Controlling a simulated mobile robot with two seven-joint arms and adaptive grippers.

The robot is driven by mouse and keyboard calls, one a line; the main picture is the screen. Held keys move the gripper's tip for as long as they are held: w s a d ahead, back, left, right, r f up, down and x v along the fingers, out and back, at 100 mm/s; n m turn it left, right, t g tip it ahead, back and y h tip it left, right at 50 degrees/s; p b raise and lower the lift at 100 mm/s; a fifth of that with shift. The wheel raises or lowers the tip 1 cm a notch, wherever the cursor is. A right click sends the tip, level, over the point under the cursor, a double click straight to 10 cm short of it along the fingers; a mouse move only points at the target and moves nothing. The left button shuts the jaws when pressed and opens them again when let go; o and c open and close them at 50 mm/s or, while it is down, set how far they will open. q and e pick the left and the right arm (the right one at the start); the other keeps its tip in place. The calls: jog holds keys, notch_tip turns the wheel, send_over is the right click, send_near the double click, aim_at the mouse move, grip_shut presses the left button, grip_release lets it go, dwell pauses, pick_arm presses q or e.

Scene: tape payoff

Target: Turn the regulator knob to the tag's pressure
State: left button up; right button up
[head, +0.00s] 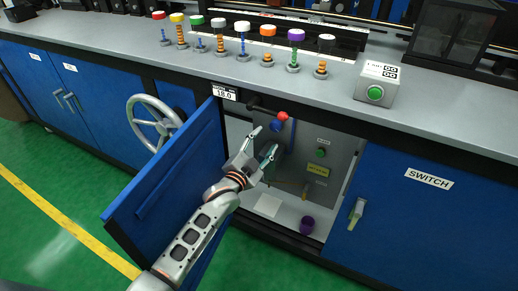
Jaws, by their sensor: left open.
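The tag (224,93) is a white label on the counter's front edge above the open cabinet and seems to read 18.0. Inside the cabinet, a blue round knob (276,126), which looks like the regulator knob, sits high on the left of the grey panel. A small red knob (283,117) is just above it. My left gripper (267,140) is open and empty, its fingertips pointing up just below and left of the blue knob. I cannot tell whether they touch it. No pressure reading is legible. My right gripper is out of view.
The blue cabinet door (170,190) stands open at left, beside my left arm. A green knob (321,152) and yellow label (318,169) are on the panel. A purple cup (307,225) stands on the cabinet floor. A white handwheel (153,121) is farther left.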

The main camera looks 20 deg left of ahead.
pick_arm(q)
jog(key=s, duration=0.3)
jog(key=shift+s, duration=0.4)
jog(key=shift+a, duration=0.1)
